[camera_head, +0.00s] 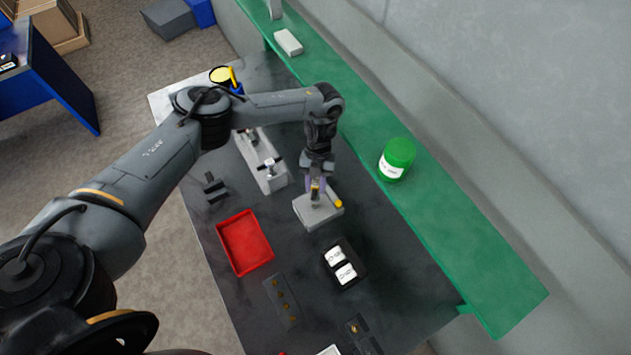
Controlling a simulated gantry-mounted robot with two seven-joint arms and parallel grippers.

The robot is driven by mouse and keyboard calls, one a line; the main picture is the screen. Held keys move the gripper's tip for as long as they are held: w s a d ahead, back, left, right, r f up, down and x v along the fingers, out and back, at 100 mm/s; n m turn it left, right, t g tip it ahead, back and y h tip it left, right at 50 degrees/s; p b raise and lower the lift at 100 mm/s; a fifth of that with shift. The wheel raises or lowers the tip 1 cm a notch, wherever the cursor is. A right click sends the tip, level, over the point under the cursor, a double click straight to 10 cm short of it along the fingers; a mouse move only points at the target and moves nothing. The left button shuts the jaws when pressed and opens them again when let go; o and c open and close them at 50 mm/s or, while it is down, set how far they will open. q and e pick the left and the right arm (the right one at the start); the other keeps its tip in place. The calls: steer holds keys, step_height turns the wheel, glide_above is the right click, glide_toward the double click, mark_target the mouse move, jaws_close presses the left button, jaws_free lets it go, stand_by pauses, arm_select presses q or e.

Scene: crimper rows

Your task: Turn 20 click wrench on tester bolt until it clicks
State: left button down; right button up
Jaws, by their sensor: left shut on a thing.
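The tester (305,216) appears to be the light grey block on the dark table, with a small yellow part (338,203) at its right edge. My left gripper (316,190) points down over this block. It is shut on a small upright piece, which I take to be the click wrench; the fingers hide most of it. The bolt is hidden under the gripper, so I cannot tell how the wrench sits on it. My right gripper is not in view.
A red tray (246,243) lies left of the tester. A black holder with white labels (341,265) stands below it. A grey fixture (262,163) is behind to the left. A green-lidded jar (397,158) stands on the green shelf (450,220) along the right.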

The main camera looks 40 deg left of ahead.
arm_select(q)
steer(key=n+p, duration=0.2)
steer(key=n+t+h+p, duration=0.1)
steer(key=n+p, duration=0.1)
steer(key=n+t+p, duration=0.1)
steer(key=n+p, duration=0.1)
steer(key=shift+s+a+r+n+h+p, duration=0.1)
steer(key=shift+s+r+n+h+p, duration=0.1)
steer(key=shift+r+n+h+p, duration=0.15)
steer(key=shift+f+n+t+b, duration=0.35)
steer(key=shift+f+n, duration=0.3)
steer(key=shift+n, duration=0.2)
steer(key=n+t, duration=0.1)
steer(key=n, duration=0.2)
steer(key=shift+f, duration=0.1)
steer(key=n+t, duration=0.1)
steer(key=n, duration=0.1)
steer(key=shift+n, duration=0.3)
steer(key=f+b, duration=0.2)
steer(key=f, duration=0.1)
steer(key=shift+w, duration=0.2)
steer(key=shift+r, duration=0.1)
